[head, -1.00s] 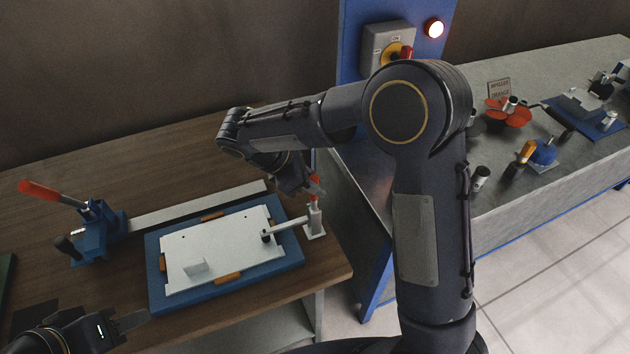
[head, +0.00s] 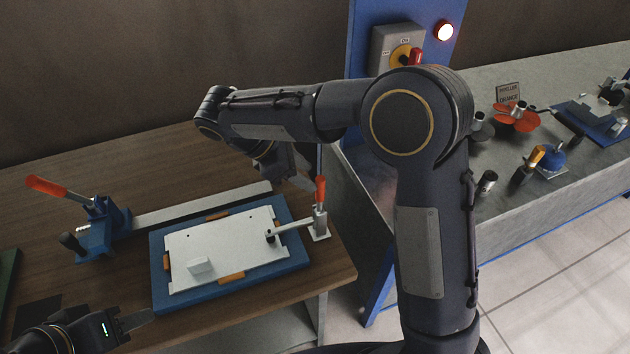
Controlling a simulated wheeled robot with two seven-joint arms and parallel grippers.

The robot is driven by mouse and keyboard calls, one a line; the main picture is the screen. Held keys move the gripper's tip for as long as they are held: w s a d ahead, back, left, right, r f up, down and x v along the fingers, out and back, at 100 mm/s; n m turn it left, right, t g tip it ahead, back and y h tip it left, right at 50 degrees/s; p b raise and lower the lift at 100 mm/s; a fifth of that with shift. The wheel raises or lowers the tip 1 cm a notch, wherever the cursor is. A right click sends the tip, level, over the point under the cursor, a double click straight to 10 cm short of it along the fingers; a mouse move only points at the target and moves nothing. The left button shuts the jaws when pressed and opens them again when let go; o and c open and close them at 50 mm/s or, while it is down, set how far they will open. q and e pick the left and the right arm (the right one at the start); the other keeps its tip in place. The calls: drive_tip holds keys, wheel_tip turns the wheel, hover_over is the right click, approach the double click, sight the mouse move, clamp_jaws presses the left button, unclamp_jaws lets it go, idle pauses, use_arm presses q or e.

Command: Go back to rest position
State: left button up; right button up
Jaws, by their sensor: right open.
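My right gripper (head: 296,172) is above the back right of the wooden table, partly hidden behind its own wrist. It is open and apart from the red-handled toggle clamp (head: 320,200) just below it. The clamp stands upright, with its arm reaching over the white plate (head: 225,250) on the blue fixture (head: 290,264). My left gripper (head: 140,319) is low at the left front corner, left of the fixture. Only part of it shows, and I cannot tell whether its jaws are open.
A blue tool (head: 100,228) with a red lever stands at the table's left, beside a long grey bar (head: 200,204). A blue panel with a switch box (head: 397,50) and lit lamp (head: 443,31) stands behind my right arm. A grey bench (head: 450,200) with several parts is at right.

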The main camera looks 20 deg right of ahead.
drive_tip(key=shift+v, duration=1.1)
drive_tip(key=s+d+r+m+y, duration=0.2)
drive_tip(key=s+d+m+y, duration=0.55)
drive_tip(key=s+d, duration=0.4)
drive_tip(key=s+f+m+t+y, duration=0.1)
drive_tip(key=s+m+t+y, duration=0.1)
drive_tip(key=s+m, duration=0.3)
drive_tip(key=s+a+f+m+t+y, duration=0.1)
drive_tip(key=s+f+m+t+y, duration=0.1)
drive_tip(key=s+m+t, duration=0.2)
drive_tip(key=shift+s+a+f+m, duration=0.15)
drive_tip(key=shift+s+a+m, duration=0.05)
drive_tip(key=shift+s+m, duration=0.7)
